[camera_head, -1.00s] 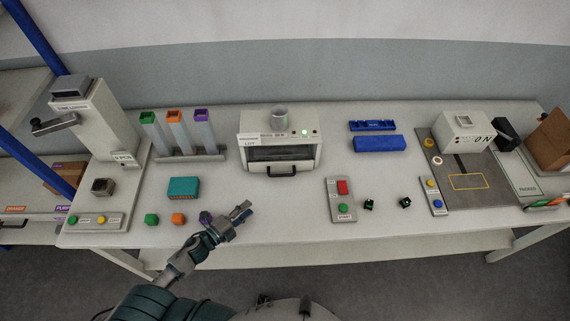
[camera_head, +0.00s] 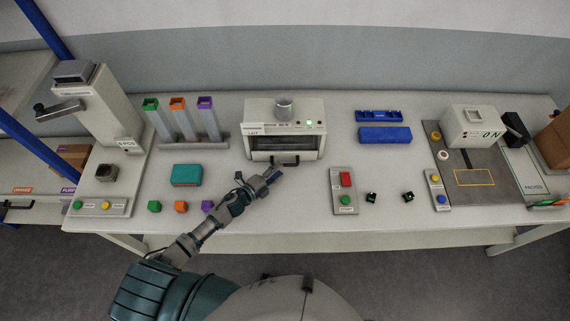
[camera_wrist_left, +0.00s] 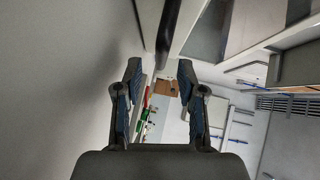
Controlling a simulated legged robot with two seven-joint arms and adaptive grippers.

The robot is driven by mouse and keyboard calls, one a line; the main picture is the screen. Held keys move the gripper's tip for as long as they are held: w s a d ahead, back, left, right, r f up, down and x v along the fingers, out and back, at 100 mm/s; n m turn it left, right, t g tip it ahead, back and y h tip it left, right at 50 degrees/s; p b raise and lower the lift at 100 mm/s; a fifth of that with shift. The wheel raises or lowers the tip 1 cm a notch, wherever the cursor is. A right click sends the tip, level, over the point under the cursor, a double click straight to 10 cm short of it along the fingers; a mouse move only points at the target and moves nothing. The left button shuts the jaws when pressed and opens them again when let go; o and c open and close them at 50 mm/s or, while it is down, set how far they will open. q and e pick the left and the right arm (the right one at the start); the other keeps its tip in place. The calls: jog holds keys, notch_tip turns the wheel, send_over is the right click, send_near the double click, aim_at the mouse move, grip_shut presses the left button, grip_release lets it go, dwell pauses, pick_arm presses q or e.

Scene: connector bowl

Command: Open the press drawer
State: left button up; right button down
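The press (camera_head: 284,112) is a white box with a dark front slot and a green light, standing at the middle back of the table. Its drawer has a black bar handle (camera_head: 291,162) low on the front, and the drawer looks closed. My left gripper (camera_head: 274,176) is just in front and to the left of the handle, apart from it. In the left wrist view my left gripper (camera_wrist_left: 164,75) has its fingers wide apart with nothing between them. A dark bar, likely the handle (camera_wrist_left: 168,30), shows beyond the fingertips. My right gripper is not in view.
A teal box (camera_head: 187,175) and small colored cubes (camera_head: 181,206) lie left of my arm. A button panel (camera_head: 345,190) is to the right. Blue trays (camera_head: 385,135) lie right of the press.

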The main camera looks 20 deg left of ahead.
aim_at(285, 165)
pick_arm(q)
jog(key=shift+x, duration=2.35)
jog(key=shift+s, duration=0.1)
grip_shut()
